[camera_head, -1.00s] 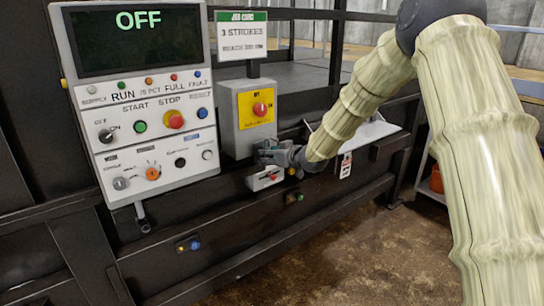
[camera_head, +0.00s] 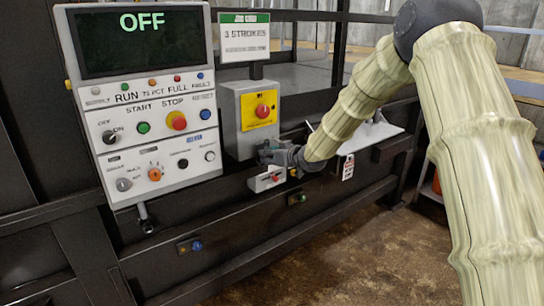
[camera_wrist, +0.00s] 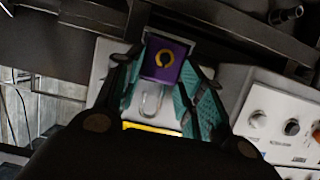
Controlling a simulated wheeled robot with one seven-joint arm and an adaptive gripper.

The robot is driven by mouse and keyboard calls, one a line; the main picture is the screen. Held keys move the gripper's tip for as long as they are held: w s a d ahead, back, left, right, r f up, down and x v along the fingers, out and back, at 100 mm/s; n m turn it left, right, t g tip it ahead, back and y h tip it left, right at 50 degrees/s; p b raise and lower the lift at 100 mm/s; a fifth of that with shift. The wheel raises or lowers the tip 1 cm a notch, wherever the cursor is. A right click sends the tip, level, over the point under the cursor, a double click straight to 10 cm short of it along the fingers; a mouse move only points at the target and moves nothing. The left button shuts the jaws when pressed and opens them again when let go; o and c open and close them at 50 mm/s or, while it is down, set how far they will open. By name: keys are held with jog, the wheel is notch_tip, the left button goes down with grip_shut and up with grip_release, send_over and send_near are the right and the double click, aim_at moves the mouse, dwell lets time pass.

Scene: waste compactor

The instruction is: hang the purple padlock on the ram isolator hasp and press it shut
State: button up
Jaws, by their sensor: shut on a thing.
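The purple padlock (camera_wrist: 167,62) has a gold ring mark on its face and shows in the wrist view between the teal finger pads of my gripper (camera_wrist: 170,75). My gripper is shut on its body. The padlock's pale shackle (camera_wrist: 152,101) points toward the yellow plate (camera_wrist: 152,129) of the isolator. In the head view, my gripper (camera_head: 274,152) is just below the grey ram isolator box (camera_head: 234,138), whose yellow plate carries a red knob (camera_head: 263,111). The padlock is not clear there. I cannot make out the hasp, or whether the shackle touches it.
The control panel (camera_head: 104,155) stands left of the isolator, its screen reading OFF. A white sign (camera_head: 244,38) stands above the isolator. A pale shelf (camera_head: 372,136) is to the right.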

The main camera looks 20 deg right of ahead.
jog(key=shift+w+a, duration=0.2)
jog(key=shift+w, duration=0.3)
dwell(0.3)
jog(key=shift+f, duration=0.15)
dwell(0.5)
jog(key=o, duration=1)
jog(key=shift+c, duration=0.4)
jog(key=p+v, duration=0.1)
jog(key=v, duration=0.6)
jog(key=shift+f, duration=0.1)
